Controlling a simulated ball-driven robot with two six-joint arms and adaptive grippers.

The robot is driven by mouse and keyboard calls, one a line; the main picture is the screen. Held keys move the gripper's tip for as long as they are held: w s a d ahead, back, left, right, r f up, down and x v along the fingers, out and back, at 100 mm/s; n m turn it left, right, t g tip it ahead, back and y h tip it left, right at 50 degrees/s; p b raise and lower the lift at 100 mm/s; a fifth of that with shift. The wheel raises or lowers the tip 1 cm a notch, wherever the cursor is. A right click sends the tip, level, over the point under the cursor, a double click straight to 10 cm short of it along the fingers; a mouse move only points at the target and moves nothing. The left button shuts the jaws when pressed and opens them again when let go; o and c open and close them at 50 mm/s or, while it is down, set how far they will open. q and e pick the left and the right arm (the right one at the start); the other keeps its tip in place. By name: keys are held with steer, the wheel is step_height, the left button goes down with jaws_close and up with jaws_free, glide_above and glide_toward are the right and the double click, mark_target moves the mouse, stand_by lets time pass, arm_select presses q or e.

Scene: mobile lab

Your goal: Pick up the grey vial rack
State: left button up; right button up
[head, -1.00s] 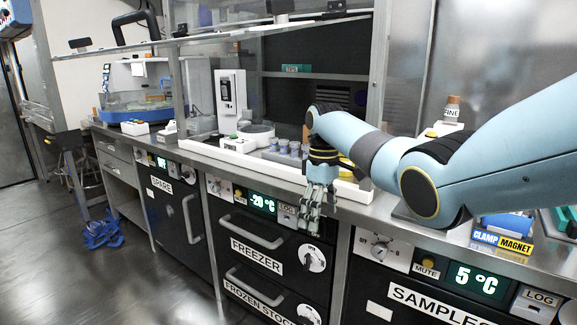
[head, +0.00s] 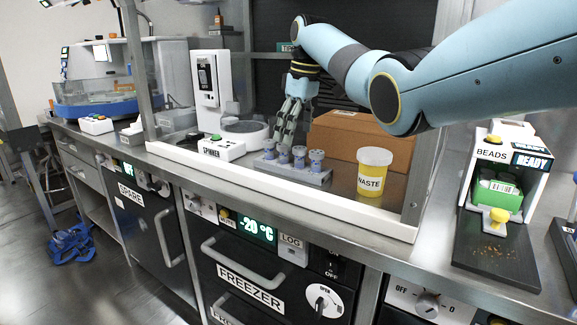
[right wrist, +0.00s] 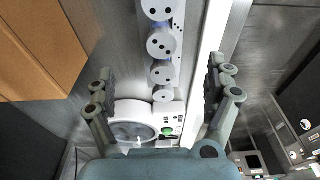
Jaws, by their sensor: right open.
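The grey vial rack (head: 318,180) stands on the hood floor just behind its white front sill. It holds several grey-blue capped vials in a row. My right gripper (head: 284,135) is open and points down, close above and slightly behind the rack's left part. In the right wrist view the rack (right wrist: 179,45) runs from the top edge down to between the spread fingers of the gripper (right wrist: 160,85), with the round vial caps facing me. I see no finger touching it. My left gripper is not in view.
A yellow waste jar (head: 374,174) stands right of the rack, with a brown box (head: 360,138) behind. The spinner (head: 222,149) is just left of the rack. The white sill (head: 350,212) borders the front. A beads dispenser (head: 500,165) stands outside the hood at right.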

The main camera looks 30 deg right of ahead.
mark_target(292, 164)
steer(key=f, duration=0.2)
steer(key=shift+a+f, duration=0.2)
steer(key=shift+f, duration=0.15)
steer(key=shift+w+f+b, duration=0.1)
steer(key=shift+f+b, duration=0.2)
steer(key=f, duration=0.1)
steer(key=f+b, duration=0.1)
steer(key=f, duration=0.3)
steer(key=shift+w+a+f+b, duration=0.1)
steer(key=shift+w+b, duration=0.2)
steer(key=shift+b, duration=0.05)
steer(key=shift+c, duration=0.3)
steer(key=c, duration=1.5)
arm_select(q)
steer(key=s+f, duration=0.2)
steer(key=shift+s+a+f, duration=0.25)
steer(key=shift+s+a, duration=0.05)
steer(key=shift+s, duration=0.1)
